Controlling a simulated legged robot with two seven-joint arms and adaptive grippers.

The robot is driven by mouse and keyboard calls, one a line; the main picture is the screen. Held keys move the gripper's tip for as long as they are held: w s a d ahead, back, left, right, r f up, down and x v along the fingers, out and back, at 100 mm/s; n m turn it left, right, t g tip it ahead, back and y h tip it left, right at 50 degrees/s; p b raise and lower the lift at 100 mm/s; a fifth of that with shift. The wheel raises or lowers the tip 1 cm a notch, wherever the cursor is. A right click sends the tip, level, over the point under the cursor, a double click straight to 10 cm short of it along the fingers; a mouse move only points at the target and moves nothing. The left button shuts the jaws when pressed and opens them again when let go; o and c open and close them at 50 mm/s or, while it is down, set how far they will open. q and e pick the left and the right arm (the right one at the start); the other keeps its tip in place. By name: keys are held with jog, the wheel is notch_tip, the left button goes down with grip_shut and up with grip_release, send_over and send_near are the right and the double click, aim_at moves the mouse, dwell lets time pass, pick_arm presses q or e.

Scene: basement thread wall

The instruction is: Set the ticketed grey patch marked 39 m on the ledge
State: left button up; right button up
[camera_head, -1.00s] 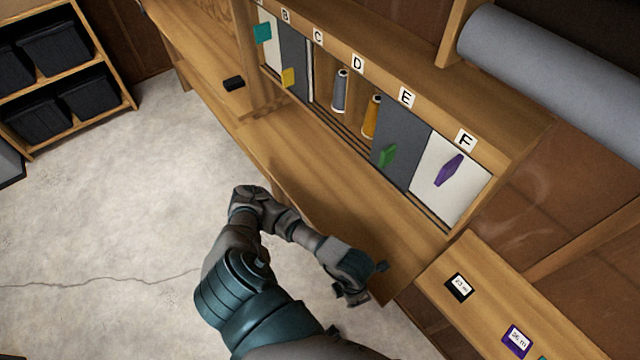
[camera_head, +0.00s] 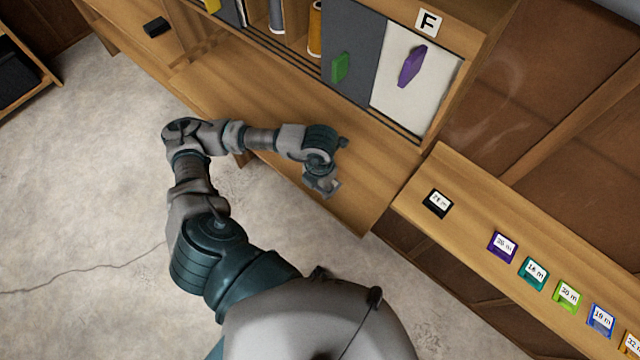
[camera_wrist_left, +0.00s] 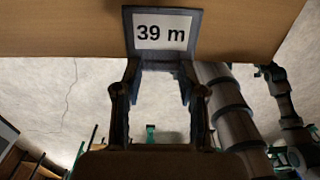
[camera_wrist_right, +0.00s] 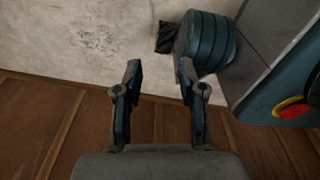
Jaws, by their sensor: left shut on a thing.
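The grey patch with a white ticket reading 39 m (camera_wrist_left: 163,33) is held by its near edge in my left gripper (camera_wrist_left: 158,80). In the left wrist view its ticket faces the camera, with wood behind it. In the head view my left gripper (camera_head: 325,184) is over the front part of the wooden ledge (camera_head: 260,110) below the lettered compartments. I cannot tell whether the patch touches the wood. My right gripper (camera_wrist_right: 155,85) is open and empty in the right wrist view, with floor and brown wall panels beyond it.
A lower wooden shelf (camera_head: 480,215) at the right carries several ticketed patches, among them a black one (camera_head: 438,202) and a purple one (camera_head: 502,246). Panels with a green handle (camera_head: 340,68) and a purple handle (camera_head: 412,66) close compartments behind the ledge. A black block (camera_head: 156,27) lies far left.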

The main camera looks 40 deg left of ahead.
pick_arm(q)
jog(key=shift+w+a, duration=0.6)
jog(key=shift+w, duration=0.3)
jog(key=shift+w+d+f, duration=0.1)
jog(key=shift+f, duration=0.1)
jog(key=f, duration=0.3)
jog(key=shift+d+f, duration=0.1)
jog(key=shift+d, duration=0.25)
jog(key=shift+a, duration=0.25)
jog(key=o, duration=0.7)
jog(key=shift+a+f, duration=0.1)
jog(key=shift+a, duration=0.15)
jog(key=shift+d, duration=0.25)
jog(key=shift+d+r, duration=0.1)
jog(key=shift+r, duration=0.25)
notch_tip(320, 180, up, 12)
jog(key=shift+f+p, duration=0.25)
jog(key=shift+p, duration=0.05)
pick_arm(e)
jog(key=shift+s+d+f, duration=0.15)
jog(key=shift+s+d, duration=0.05)
jog(key=shift+s, duration=0.35)
jog(key=shift+s+d+f, duration=0.15)
jog(key=shift+s+d, duration=0.05)
jog(key=shift+s, duration=0.3)
jog(key=shift+w, duration=0.15)
